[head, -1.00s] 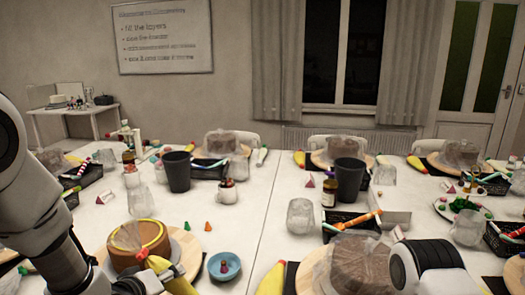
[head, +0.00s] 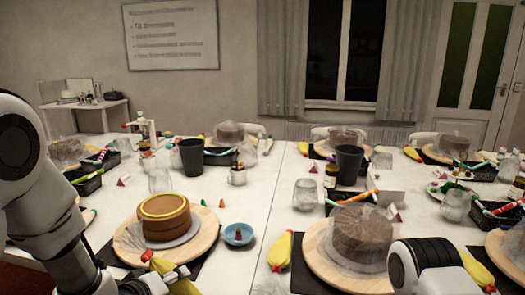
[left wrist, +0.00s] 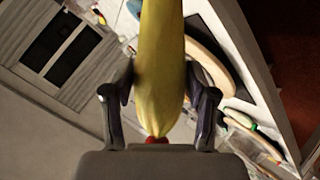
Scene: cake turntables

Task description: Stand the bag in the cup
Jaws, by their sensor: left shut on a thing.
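My left gripper (head: 165,277), low in the head view, is shut on a yellow piping bag (head: 181,286) with a red tip (head: 147,256). In the left wrist view the bag (left wrist: 160,60) lies between both fingers, with its red end near the palm. A tall dark cup (head: 192,158) stands upright beyond the cake on the left table, apart from the bag. A clear glass (head: 160,181) stands nearer, left of that cup. Another dark cup (head: 348,165) stands on the right table. My right gripper is out of view; only part of that arm shows.
A brown cake (head: 165,222) sits on a round wooden board (head: 205,235), with clear film (head: 130,240) at its left. A blue bowl (head: 238,235) is to its right. Another yellow bag (head: 281,250) lies near the table seam. Free table shows around the small cones (head: 221,204).

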